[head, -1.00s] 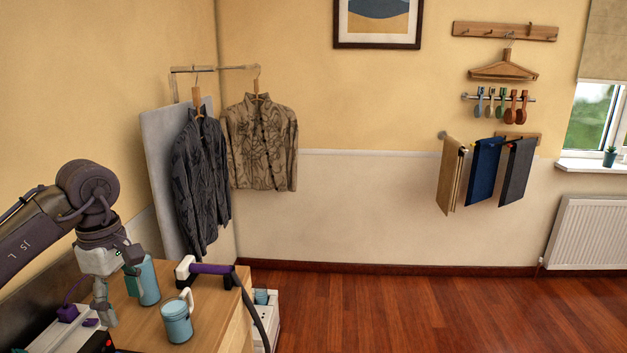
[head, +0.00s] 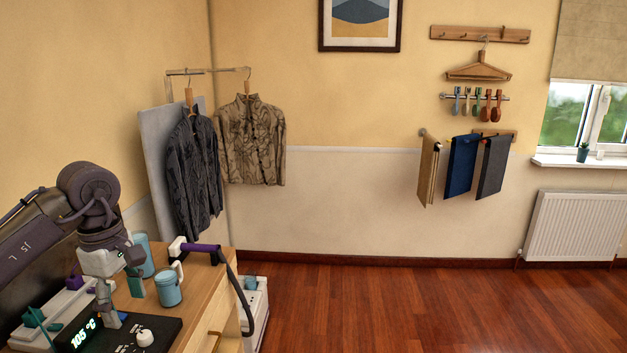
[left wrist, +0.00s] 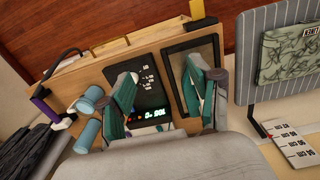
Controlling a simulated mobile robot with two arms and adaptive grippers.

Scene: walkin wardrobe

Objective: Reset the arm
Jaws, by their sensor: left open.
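My left arm comes in from the left in the head view, bent with its gripper (head: 125,306) pointing down. The gripper is open and empty above the wooden cabinet top, over a black control panel (head: 158,346) that reads 105 °C. In the left wrist view the two green-padded fingers (left wrist: 162,80) stand wide apart with the panel (left wrist: 149,97) between them and nothing held. My right gripper is in neither view.
Jackets (head: 193,170) hang at the back left. The red wood floor (head: 400,310) on the right is clear.

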